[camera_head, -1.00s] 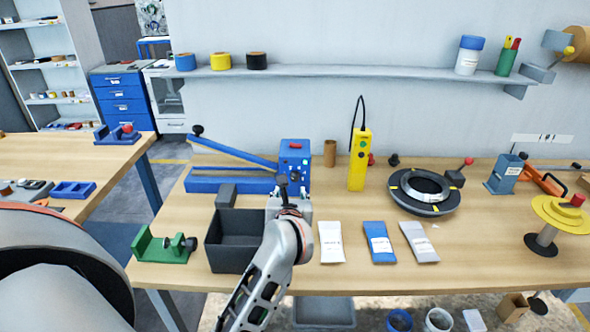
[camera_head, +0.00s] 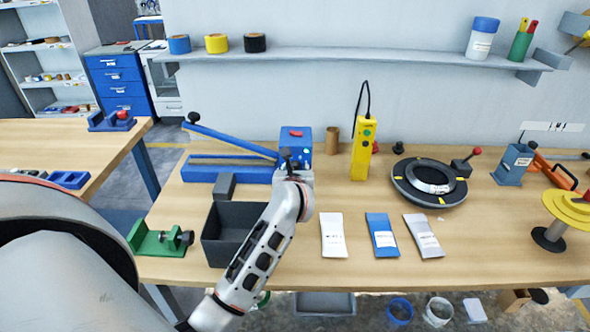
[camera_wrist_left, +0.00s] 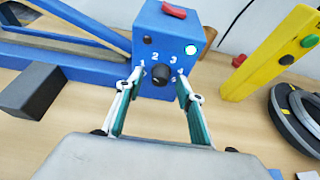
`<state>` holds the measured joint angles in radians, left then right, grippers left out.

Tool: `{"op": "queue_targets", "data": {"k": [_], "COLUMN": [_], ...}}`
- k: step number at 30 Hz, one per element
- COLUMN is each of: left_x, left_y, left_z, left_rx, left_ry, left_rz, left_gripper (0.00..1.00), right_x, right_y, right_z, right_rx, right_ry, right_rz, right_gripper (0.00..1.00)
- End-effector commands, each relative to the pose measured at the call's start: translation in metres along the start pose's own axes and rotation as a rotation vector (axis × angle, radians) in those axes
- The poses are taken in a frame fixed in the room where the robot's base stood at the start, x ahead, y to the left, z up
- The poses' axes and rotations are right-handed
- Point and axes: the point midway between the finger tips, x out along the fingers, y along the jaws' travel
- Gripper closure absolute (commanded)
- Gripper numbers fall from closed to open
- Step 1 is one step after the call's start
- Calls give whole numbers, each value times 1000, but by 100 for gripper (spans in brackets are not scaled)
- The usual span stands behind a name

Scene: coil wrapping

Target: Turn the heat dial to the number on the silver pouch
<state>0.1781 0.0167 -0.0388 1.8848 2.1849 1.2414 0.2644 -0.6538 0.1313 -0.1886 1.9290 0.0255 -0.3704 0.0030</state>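The blue heat sealer (camera_head: 299,140) stands at the back of the bench. In the left wrist view its front face (camera_wrist_left: 175,30) shows a round black dial (camera_wrist_left: 161,78), with the numbers 1, 2 and 3 above it and a lit green lamp. The dial's pointer is not clear. My left gripper (camera_wrist_left: 160,92) is open, its fingers on either side of the dial; I cannot tell whether they touch. In the head view my arm and left gripper (camera_head: 292,165) hide the dial. The silver pouch (camera_head: 424,236) lies right of the blue pouch (camera_head: 382,237); its label is too small to read. My right gripper is not in view.
A black bin (camera_head: 232,232) stands left of my forearm, with a green holder (camera_head: 158,240) beside it. A white pouch (camera_head: 333,236) lies to the right. A yellow pendant control (camera_head: 362,150) stands right of the sealer.

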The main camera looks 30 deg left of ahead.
Motion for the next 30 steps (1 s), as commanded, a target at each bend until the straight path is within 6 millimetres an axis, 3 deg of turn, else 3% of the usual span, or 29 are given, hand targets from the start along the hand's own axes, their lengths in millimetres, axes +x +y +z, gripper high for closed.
{"op": "queue_targets", "data": {"k": [9,14,30], "left_x": [4,4,3], "left_y": [0,0,-1], "left_z": [0,0,2], "left_rx": [1,1,119], "left_ry": [-1,-1,-1], "left_rz": [0,0,49], "left_gripper": [62,100,100], "right_x": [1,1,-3], "right_y": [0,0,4], "right_z": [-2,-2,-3], "right_rx": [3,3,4], "right_ry": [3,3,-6], "right_rz": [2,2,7], "right_gripper": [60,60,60]}}
